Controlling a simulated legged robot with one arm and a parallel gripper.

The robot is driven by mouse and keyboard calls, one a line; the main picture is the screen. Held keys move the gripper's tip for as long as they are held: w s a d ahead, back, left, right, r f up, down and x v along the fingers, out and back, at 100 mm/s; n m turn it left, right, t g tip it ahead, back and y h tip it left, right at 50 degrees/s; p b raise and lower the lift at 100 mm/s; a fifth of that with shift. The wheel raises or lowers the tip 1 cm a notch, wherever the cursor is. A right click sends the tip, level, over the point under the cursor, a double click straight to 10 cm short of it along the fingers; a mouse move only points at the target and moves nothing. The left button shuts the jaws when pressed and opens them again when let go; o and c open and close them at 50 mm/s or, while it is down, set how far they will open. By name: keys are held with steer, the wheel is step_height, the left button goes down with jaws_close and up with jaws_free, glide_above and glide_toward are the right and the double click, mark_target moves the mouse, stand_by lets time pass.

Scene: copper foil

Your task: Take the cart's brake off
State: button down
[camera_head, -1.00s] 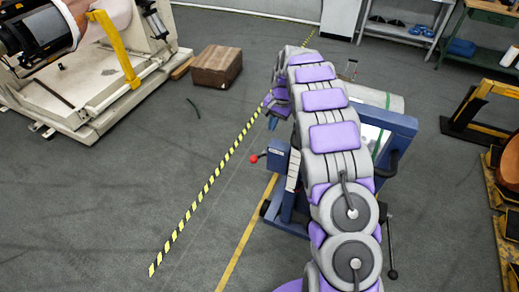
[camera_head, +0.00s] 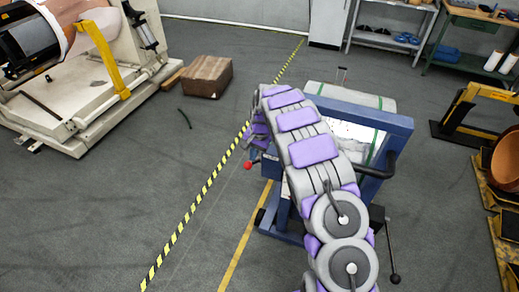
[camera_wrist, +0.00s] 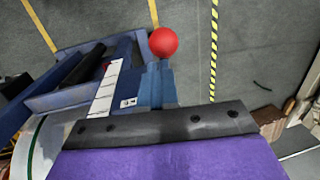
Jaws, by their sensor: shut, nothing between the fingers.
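The cart (camera_head: 399,125) has a blue frame with a black push handle and stands right of the yellow floor line. A red ball knob (camera_head: 248,165) sticks out at its left side; in the wrist view the red knob (camera_wrist: 163,41) stands above a blue bracket at top centre. My gripper (camera_head: 257,140) hangs at the arm's end, close above the knob in the head view; I cannot tell the exact gap. In the wrist view its dark edge (camera_wrist: 160,123) is below the knob, with no contact visible. It is shut and empty. My arm hides part of the cart.
A black lever with a ball end (camera_head: 394,277) hangs at the cart's near right. A brown box (camera_head: 207,77) lies on the floor beyond. A white machine base (camera_head: 75,125) stands at left, and orange-and-black racks at right. The floor left of the cart is mostly clear.

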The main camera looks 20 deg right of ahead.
steer(key=shift+s+d+f, duration=0.1)
steer(key=shift+d+f, duration=0.1)
steer(key=shift+d, duration=0.05)
steer(key=shift+a, duration=0.1)
